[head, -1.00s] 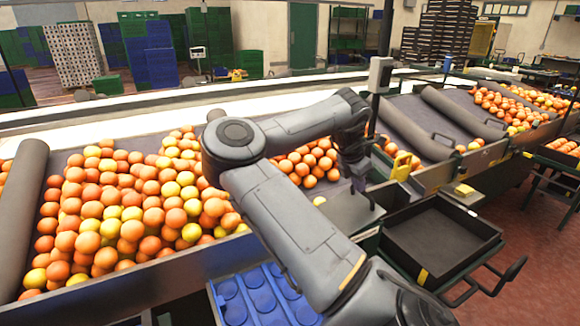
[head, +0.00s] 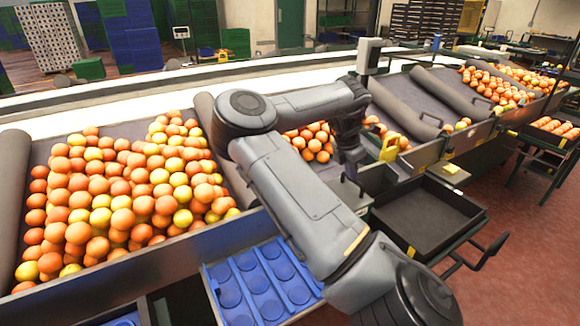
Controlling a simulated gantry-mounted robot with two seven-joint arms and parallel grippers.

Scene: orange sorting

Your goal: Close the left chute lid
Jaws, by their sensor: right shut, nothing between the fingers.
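My right gripper (head: 350,172) is shut and empty, pointing down near the front edge of the sorting bed. Just below its fingertips is a flat grey metal plate (head: 338,188) at the bed's front edge, which looks like the left chute lid. I cannot tell whether the fingertips touch the plate or how far it is shut, because my right arm covers much of this area. A yellow bracket (head: 392,148) stands to the right of the gripper. My left gripper is not in view.
Oranges and lemons (head: 120,195) fill the bed at left. More oranges (head: 318,143) lie behind my right arm. A blue dimpled tray (head: 245,275) is in front, and an empty black tray (head: 415,218) stands at right. A grey post box (head: 369,55) rises behind the gripper.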

